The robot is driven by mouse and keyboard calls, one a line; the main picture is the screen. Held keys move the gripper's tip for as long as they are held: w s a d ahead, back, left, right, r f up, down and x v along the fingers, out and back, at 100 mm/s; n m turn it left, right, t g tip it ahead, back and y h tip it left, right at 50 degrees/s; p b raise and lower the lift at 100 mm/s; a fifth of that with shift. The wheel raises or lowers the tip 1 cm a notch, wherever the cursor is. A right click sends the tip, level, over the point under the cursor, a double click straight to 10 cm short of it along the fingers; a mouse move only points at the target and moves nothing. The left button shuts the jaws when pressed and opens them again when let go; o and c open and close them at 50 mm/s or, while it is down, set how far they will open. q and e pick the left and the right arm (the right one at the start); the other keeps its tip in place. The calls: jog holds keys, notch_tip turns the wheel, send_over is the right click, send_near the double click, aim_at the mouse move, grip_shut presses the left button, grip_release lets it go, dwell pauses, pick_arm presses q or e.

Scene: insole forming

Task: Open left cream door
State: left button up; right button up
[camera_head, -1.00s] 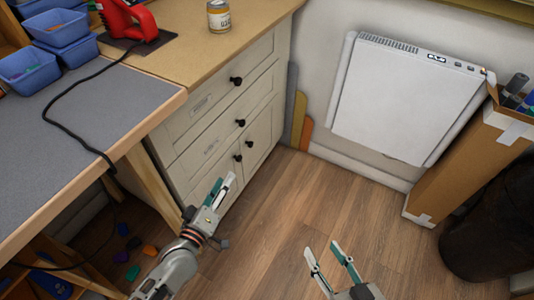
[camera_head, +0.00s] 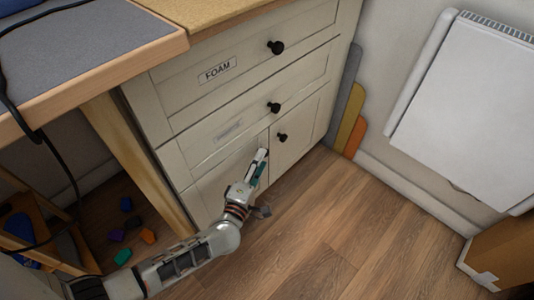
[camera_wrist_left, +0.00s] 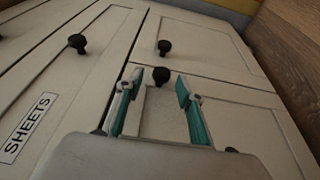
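The left cream door (camera_head: 208,192) is the lower left door of the cream cabinet, and it looks shut. In the left wrist view its black knob (camera_wrist_left: 161,75) shows between and just beyond the fingertips. My left gripper (camera_head: 261,164) is in front of this door near its upper right corner and hides the knob in the head view. In the left wrist view the left gripper (camera_wrist_left: 157,87) is open, one finger on each side of the knob; I cannot tell whether it touches. My right gripper is not in view.
The right cream door (camera_head: 297,126) with its black knob (camera_head: 282,137) is beside the left door, shut. Drawers are above, one labelled FOAM (camera_head: 217,70). A table leg (camera_head: 140,170) stands left of the cabinet. The wooden floor (camera_head: 310,235) in front is clear.

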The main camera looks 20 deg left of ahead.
pick_arm(q)
jog(key=w, duration=0.3)
jog(key=shift+w+f+b, duration=0.15)
jog(key=shift+f+b, duration=0.1)
jog(key=shift+b, duration=0.15)
jog(key=shift+w+a+r, duration=0.1)
jog(key=shift+w+r, duration=0.05)
jog(key=shift+w, duration=0.35)
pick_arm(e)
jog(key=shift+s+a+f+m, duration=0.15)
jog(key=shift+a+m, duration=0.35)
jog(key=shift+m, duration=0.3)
pick_arm(q)
grip_shut()
